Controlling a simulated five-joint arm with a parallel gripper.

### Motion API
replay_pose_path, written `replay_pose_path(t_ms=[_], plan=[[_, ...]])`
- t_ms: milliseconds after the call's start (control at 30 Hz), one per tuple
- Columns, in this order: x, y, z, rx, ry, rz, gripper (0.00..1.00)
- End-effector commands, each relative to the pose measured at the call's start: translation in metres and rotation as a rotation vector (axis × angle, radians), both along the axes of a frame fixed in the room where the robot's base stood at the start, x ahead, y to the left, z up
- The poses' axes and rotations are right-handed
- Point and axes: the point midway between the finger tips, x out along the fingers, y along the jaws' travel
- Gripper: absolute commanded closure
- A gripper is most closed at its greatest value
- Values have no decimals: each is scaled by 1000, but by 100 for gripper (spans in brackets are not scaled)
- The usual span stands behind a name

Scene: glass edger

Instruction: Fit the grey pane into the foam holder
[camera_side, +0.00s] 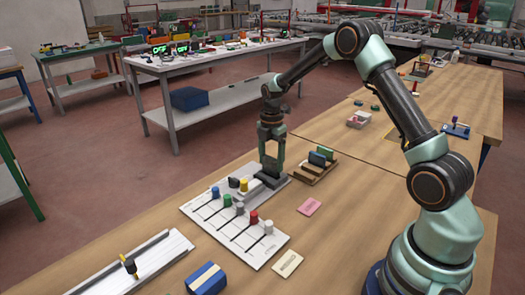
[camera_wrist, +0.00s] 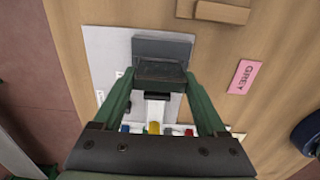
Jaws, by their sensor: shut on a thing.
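My gripper (camera_side: 271,160) points down at the far end of the white board. In the wrist view my gripper (camera_wrist: 160,76) has its two green fingers closed on the sides of a dark grey piece, which I take to be the grey pane (camera_wrist: 160,69). A dark block (camera_side: 268,181) shows just under the fingers in the side view. A flat dark grey block (camera_wrist: 163,47), perhaps part of the foam holder, lies just beyond the pane in the wrist view. I cannot tell whether the pane touches it or sits in it.
A wooden rack (camera_side: 314,175) with a blue and a green pane stands right of my gripper. The white board (camera_side: 207,211) carries several coloured knobs. A pink card (camera_wrist: 243,77) reads GREY. A blue box (camera_side: 206,279) and a white rail (camera_side: 140,268) are nearer the camera.

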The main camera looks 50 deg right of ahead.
Motion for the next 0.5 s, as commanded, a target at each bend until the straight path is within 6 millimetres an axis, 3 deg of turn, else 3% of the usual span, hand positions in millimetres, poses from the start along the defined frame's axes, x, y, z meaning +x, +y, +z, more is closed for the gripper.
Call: replay_pose_path(t_ms=[167,500], plan=[[0,0,-23,0,0,0,87],[0,0,-25,0,-1,0,87]])
